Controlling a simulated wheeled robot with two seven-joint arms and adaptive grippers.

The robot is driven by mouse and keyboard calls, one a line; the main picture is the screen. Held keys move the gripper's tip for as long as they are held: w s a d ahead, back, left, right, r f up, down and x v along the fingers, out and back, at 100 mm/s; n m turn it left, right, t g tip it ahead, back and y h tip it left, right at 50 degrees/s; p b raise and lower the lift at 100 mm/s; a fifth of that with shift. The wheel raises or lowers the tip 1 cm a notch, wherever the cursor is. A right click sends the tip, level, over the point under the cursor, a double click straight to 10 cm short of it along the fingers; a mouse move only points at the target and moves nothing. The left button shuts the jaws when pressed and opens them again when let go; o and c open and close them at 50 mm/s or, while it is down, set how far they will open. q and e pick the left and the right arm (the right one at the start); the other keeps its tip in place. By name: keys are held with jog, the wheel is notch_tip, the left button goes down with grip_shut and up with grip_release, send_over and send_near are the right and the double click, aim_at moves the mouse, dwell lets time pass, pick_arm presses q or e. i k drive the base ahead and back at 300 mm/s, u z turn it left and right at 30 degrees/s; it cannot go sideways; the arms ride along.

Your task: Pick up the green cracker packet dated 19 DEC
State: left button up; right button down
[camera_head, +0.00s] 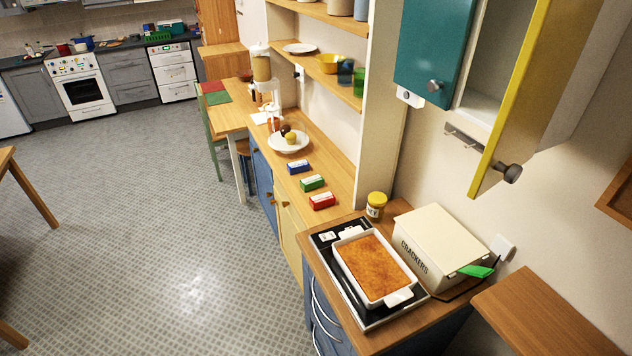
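A small green packet (312,184) with a white top lies on the wooden counter, between a blue packet (298,168) and a red packet (322,202). The three lie apart in a row, the red one nearest. Any dates on them are too small to read. A cream box marked CRACKERS (436,245) stands further right on the near counter, with its lid on. Neither of my grippers is in view.
A baking dish (374,266) of browned food sits on a black hob (327,238). A yellow-lidded jar (376,205) stands behind it. A green-bladed utensil (476,271) is beside the box. A yellow cabinet door (518,95) hangs open above. A plate (289,143) lies beyond the packets.

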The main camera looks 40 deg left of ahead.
aim_at(310, 183)
jog(key=k, duration=0.5)
jog(key=u, duration=1.95)
jog(key=i, duration=2.25)
jog(key=z, duration=2.3)
